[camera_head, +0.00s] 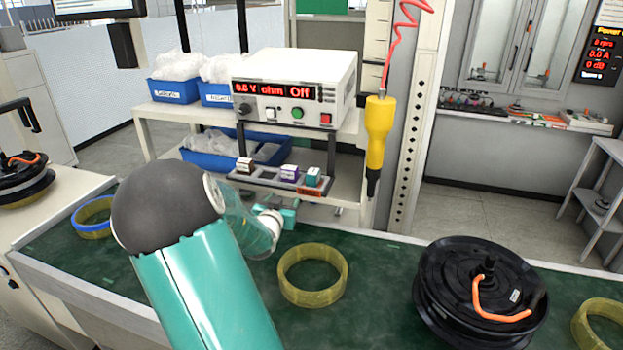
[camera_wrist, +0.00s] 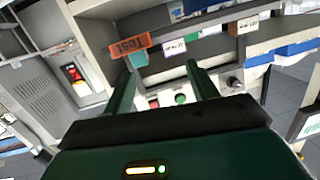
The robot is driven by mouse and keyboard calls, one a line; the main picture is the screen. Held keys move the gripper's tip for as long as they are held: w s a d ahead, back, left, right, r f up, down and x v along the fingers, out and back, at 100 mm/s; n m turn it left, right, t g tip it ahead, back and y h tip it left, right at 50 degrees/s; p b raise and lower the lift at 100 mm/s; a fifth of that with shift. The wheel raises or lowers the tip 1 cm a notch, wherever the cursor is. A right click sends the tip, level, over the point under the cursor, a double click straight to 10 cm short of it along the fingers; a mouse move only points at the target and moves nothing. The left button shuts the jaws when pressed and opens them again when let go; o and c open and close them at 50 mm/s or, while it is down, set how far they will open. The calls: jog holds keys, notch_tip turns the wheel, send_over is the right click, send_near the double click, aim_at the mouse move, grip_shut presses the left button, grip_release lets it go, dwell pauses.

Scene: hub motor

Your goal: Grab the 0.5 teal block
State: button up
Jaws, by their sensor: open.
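The teal block (camera_head: 313,174) sits at the right end of a dark rack below the meter, beside a purple-marked block (camera_head: 289,172) and a brown-marked block (camera_head: 245,165). Its "0.5" marking is too small to read. My gripper (camera_head: 293,208) is in front of and below the rack, apart from the blocks. In the wrist view, the two fingers of my gripper (camera_wrist: 163,72) are spread with nothing held between them. An orange "TEST" tag (camera_wrist: 130,46) shows near the left finger.
The meter (camera_head: 295,90) stands above the rack on a shelf. A yellow tool (camera_head: 379,130) hangs on a red coiled cord to the right. The green worktop holds a yellow ring (camera_head: 312,294) and a black hub motor (camera_head: 440,300). Blue bins (camera_head: 176,91) stand at back left.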

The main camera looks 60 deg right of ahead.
aim_at(311, 176)
jog(key=d, duration=0.4)
jog(key=s+d+g+h, duration=0.1)
jog(key=d, duration=0.3)
jog(key=s+d+h, duration=0.1)
jog(key=d, duration=0.2)
jog(key=shift+s+d+r, duration=0.2)
jog(key=shift+d+r, duration=0.05)
jog(key=shift+d, duration=0.15)
jog(key=shift+w+d+r, duration=0.1)
jog(key=shift+w+d, duration=0.1)
jog(key=shift+d, duration=0.7)
jog(key=shift+w+d+r, duration=0.1)
jog(key=shift+w+d, duration=0.1)
jog(key=shift+d, duration=0.65)
jog(key=shift+w+d+r, duration=0.1)
jog(key=shift+w+d, duration=0.1)
jog(key=shift+d, duration=0.7)
jog(key=c, duration=1.2)
